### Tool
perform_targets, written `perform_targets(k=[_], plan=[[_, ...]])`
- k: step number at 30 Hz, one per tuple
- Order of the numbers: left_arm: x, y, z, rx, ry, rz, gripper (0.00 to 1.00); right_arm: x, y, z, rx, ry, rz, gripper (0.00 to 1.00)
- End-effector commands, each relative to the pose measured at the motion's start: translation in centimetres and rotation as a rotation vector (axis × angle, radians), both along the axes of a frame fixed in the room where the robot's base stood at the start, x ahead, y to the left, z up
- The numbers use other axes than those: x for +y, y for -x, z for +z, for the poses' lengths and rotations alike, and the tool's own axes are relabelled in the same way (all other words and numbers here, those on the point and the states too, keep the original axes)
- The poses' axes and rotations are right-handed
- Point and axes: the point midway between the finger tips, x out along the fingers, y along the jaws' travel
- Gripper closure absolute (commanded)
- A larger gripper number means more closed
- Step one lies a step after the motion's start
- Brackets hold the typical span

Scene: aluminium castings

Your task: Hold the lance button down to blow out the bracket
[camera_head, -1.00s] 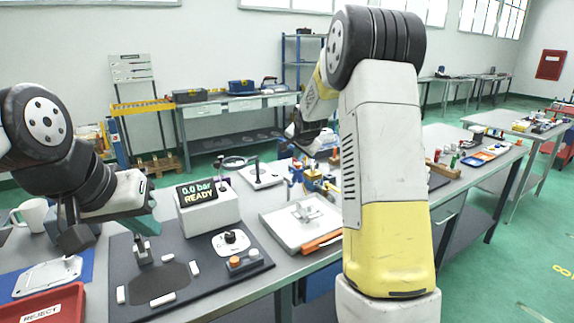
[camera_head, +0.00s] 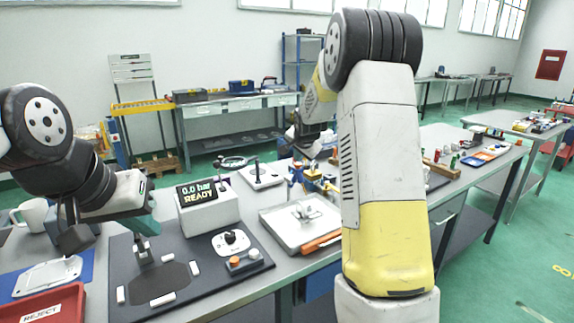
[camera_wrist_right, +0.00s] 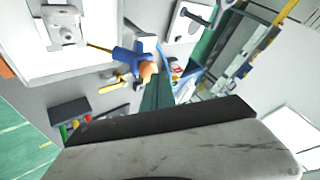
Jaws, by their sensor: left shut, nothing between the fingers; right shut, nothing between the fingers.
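A grey metal bracket (camera_head: 305,211) sits in a white tray (camera_head: 272,222); it also shows in the right wrist view (camera_wrist_right: 64,24). A blue lance (camera_wrist_right: 128,56) with a thin brass nozzle points toward it from a stand behind the tray. An orange button (camera_wrist_right: 147,70) is on the lance's near end. My right gripper (camera_wrist_right: 153,82) is shut and empty, its green fingers at the button; I cannot tell whether they touch or press it. My left gripper (camera_head: 147,228) is shut and empty, just above a small metal post on the dark mat.
A pressure display (camera_head: 208,212) reads 0.0 bar READY. An orange-and-grey button box (camera_head: 245,262) is on the dark mat (camera_head: 215,283). A red REJECT tray (camera_head: 70,293), a flat casting (camera_head: 47,277) and a white mug (camera_head: 33,213) are at the left.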

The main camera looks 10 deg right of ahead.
Motion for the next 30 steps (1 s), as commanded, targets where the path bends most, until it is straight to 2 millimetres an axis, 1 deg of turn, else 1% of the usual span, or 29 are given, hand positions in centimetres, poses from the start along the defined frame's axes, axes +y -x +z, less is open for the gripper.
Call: perform_targets(k=[30], plan=[[0.0, 0.0, 0.0, 0.000, 0.000, 0.000, 1.00, 0.0, 0.0, -1.1, 0.001, -0.001, 0.000, 1.00]])
